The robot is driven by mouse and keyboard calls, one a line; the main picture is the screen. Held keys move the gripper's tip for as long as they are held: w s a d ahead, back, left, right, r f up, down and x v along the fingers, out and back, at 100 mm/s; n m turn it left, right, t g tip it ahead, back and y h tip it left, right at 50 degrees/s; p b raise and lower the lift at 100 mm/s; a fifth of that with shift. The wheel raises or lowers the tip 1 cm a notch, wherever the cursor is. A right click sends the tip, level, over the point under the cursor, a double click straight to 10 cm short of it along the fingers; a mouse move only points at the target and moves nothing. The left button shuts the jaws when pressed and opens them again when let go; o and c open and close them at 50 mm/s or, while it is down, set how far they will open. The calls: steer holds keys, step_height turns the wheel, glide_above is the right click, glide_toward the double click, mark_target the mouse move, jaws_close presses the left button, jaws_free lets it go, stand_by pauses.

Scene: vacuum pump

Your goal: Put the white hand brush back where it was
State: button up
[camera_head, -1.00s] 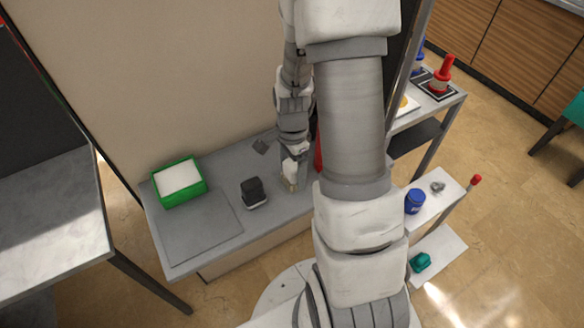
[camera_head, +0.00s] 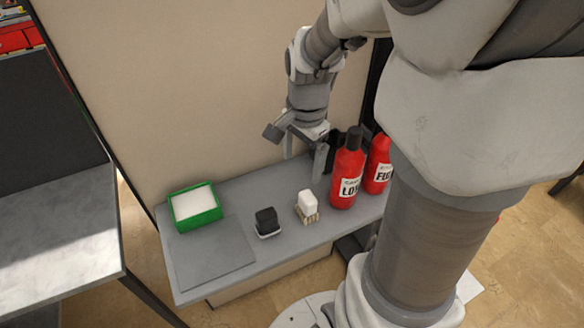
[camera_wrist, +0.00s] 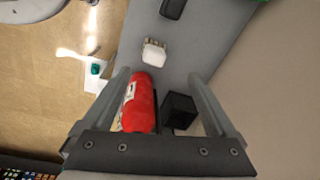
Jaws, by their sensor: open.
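The white hand brush (camera_head: 307,204) stands upright, bristles down, on the grey bench, between a black brush and the red bottles. In the wrist view the white brush (camera_wrist: 154,52) shows beyond my fingertips, with nothing touching it. My gripper (camera_head: 303,167) is open and empty, raised above and behind the brush, near the back wall. In the wrist view the two fingers of my gripper (camera_wrist: 159,76) are spread wide apart. The black hand brush (camera_head: 267,222) stands to the left of the white one; part of it shows in the wrist view (camera_wrist: 172,8).
A red bottle (camera_head: 347,170) and a second red bottle (camera_head: 378,165) stand right of the brush, close to my gripper. A black block (camera_wrist: 179,110) is beside a bottle. A green tray (camera_head: 195,207) sits at the left. The bench front (camera_head: 215,262) is clear.

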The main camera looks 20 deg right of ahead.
steer(key=s+a+r+n+t, duration=0.4)
steer(key=s+a+r+n, duration=0.4)
steer(key=s+r+n, duration=0.3)
steer(key=n, duration=0.3)
steer(key=shift+r+t, duration=0.25)
steer(key=shift+t, duration=0.05)
steer(key=shift+s, duration=0.1)
stand_by(0.4)
